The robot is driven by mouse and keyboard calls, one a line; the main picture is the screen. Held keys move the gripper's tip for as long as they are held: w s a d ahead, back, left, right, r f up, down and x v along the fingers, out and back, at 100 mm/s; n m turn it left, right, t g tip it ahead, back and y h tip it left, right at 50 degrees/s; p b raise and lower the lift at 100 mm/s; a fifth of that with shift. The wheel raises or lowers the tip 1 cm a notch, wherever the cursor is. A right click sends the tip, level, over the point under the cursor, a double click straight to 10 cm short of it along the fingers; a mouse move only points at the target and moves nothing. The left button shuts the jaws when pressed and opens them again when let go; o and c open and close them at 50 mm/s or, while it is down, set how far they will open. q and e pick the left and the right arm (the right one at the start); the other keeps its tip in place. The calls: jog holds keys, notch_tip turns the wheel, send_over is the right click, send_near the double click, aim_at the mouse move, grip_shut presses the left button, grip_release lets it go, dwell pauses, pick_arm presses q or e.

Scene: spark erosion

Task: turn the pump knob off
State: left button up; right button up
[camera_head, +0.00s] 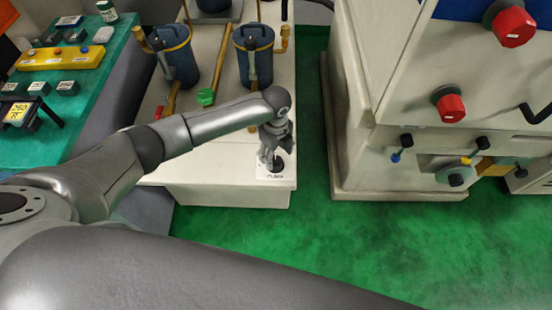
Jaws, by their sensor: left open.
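The pump knob (277,165) is a small black knob on a white label plate (271,174) at the front right corner of the cream pump unit. My left gripper (274,156) points down right at the knob, with its fingertips at or just above it. The gripper is open. The fingers partly cover the knob, and I cannot tell whether they touch it. The knob's exact turn position is too small to read. My right gripper is not in the view.
Blue canisters (254,55) and pipes with a green-handled valve (206,97) stand on the unit behind my arm. A cream machine with red knobs (449,104) stands at the right. Green floor (310,230) is clear between them. A green table (98,72) is at the left.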

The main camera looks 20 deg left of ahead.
aim_at(276, 161)
pick_arm(q)
jog(key=shift+f, duration=2.3)
jog(key=c, duration=1)
